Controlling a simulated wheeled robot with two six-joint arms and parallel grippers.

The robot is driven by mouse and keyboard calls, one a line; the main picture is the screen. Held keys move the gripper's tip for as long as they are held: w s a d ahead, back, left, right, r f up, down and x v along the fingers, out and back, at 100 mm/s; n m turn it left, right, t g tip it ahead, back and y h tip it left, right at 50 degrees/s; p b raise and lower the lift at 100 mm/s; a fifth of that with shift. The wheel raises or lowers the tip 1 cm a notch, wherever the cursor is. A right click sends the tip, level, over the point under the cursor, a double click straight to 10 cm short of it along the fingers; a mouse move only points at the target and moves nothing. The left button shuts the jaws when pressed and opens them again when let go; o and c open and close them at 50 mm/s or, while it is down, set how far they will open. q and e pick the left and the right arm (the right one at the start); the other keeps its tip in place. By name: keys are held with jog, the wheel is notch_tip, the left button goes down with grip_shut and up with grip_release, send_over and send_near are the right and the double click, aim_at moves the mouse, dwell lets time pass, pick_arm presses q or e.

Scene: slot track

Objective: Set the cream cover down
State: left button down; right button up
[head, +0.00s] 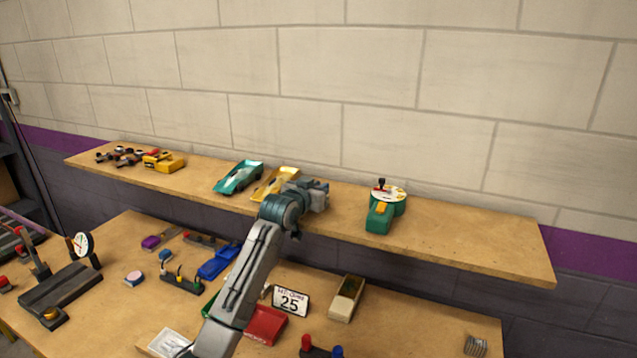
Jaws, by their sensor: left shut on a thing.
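A pale yellow, car-shaped cover (277,181), which I take for the cream cover, is at the shelf beside a teal car-shaped cover (240,177). My left gripper (318,192) is at its right end, over the front part of the shelf. The gripper and wrist hide part of the cover. The gripper is shut, but its fingertips and the exact place of the grip are hidden. I cannot tell whether the cover touches the shelf. My right gripper is not in view.
A green hand controller (384,215) with a round dial stands on the wooden shelf (470,235); the shelf's right end is clear. Yellow and dark parts (165,162) lie at its left. Below, the table holds a red tray (266,325) and a cream box (347,298).

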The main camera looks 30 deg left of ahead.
pick_arm(q)
jog(key=shift+f, duration=0.1)
jog(key=c, duration=1.4)
grip_release()
jog(key=shift+s, duration=0.15)
jog(key=s+r+b, duration=0.2)
jog(key=s+b, duration=0.2)
jog(key=s, duration=0.7)
jog(key=shift+s, duration=0.25)
jog(key=shift+f, duration=0.1)
